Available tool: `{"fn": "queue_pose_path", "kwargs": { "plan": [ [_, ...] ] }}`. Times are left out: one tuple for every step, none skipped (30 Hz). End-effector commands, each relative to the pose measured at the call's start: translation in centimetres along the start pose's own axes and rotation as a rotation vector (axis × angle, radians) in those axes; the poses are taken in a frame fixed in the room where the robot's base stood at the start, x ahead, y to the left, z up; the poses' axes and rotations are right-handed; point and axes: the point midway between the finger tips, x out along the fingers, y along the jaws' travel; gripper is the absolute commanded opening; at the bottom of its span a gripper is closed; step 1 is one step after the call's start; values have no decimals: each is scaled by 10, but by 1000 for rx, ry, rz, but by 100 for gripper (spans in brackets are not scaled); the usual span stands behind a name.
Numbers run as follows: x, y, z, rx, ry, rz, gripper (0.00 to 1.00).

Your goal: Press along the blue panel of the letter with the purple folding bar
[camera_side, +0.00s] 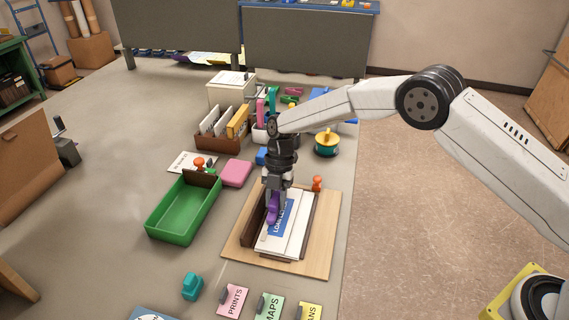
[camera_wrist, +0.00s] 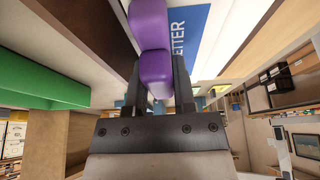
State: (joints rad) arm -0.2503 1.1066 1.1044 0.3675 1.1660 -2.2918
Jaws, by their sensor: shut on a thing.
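The letter (camera_side: 294,236) is a white sheet lying on a dark tray-like holder on a light wooden board (camera_side: 324,250). Its blue panel (camera_side: 281,219) carries white lettering, partly hidden by my gripper. The panel also shows in the wrist view (camera_wrist: 191,35), with the letters "ETTER" readable. My gripper (camera_side: 273,191) points down over the letter's left part and is shut on the purple folding bar (camera_side: 273,208). In the wrist view, the bar (camera_wrist: 153,62) sits between the two dark fingers, beside the blue panel. I cannot tell whether the bar touches the letter.
A green tray (camera_side: 183,231) stands left of the board. An orange peg-like piece (camera_side: 317,184) stands at the board's back right corner. A pink block (camera_side: 236,173) and a brown file rack (camera_side: 222,138) stand behind. Label cards (camera_side: 232,300) and a teal piece (camera_side: 192,286) lie in front.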

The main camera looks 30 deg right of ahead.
Motion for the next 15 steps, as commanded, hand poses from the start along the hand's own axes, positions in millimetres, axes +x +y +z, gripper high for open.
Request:
{"fn": "queue_pose_path", "kwargs": {
  "plan": [
    [2,0,-3,-1,1,-2,0],
    [3,0,-4,-1,1,-2,0],
    [4,0,-6,-1,1,-2,0],
    [4,0,-8,-1,1,-2,0],
    [4,0,-9,-1,1,-2,0],
    [5,0,-11,-1,1,-2,0],
    [6,0,-12,-1,1,-2,0],
    [6,0,-13,-1,1,-2,0],
    [7,0,-15,-1,1,-2,0],
    [7,0,-16,0,1,-2,0],
    [7,0,-16,0,1,-1,0],
    [8,0,-17,0,0,-1,0],
    [8,0,-18,0,0,-1,0],
    [8,0,-18,0,0,0,0],
    [8,0,-18,0,0,0,0]
  ]
}}
